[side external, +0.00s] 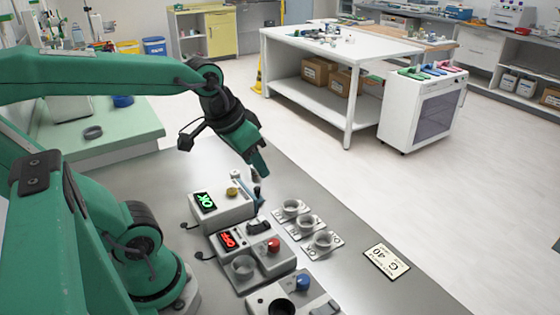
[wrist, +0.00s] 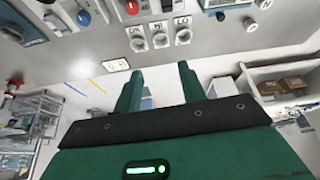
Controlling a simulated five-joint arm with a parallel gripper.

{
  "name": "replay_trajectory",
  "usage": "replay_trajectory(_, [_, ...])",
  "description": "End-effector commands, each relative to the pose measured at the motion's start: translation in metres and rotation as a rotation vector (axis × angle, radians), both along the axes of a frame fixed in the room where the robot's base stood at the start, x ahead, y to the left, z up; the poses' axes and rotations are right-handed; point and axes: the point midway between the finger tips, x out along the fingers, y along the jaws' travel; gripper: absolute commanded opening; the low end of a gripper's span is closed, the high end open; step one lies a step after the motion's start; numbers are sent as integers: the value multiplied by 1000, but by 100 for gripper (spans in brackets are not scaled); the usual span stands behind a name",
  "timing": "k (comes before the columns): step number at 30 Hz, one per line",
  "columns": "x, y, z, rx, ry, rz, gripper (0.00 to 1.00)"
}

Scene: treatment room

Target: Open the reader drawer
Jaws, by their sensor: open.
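A grey box with a green lit display (side external: 206,202) and a yellow knob stands on the grey bench below my gripper. No drawer is clearly visible as open.
A box with a red display and red button (side external: 274,245) stands in front. A nearer box bears a blue knob (side external: 303,282). Three ring holders (side external: 306,222) sit to the right, beside a flat yellow label card (side external: 386,261). The bench right of them is clear.

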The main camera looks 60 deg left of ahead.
Motion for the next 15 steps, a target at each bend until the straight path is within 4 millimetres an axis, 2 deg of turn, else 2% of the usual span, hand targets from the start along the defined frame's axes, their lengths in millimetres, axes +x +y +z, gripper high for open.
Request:
replay_trajectory(8, [35, 34, -17, -11, 106, 102, 41])
replay_trajectory(15, [61, 69, -40, -30, 193, 187, 41])
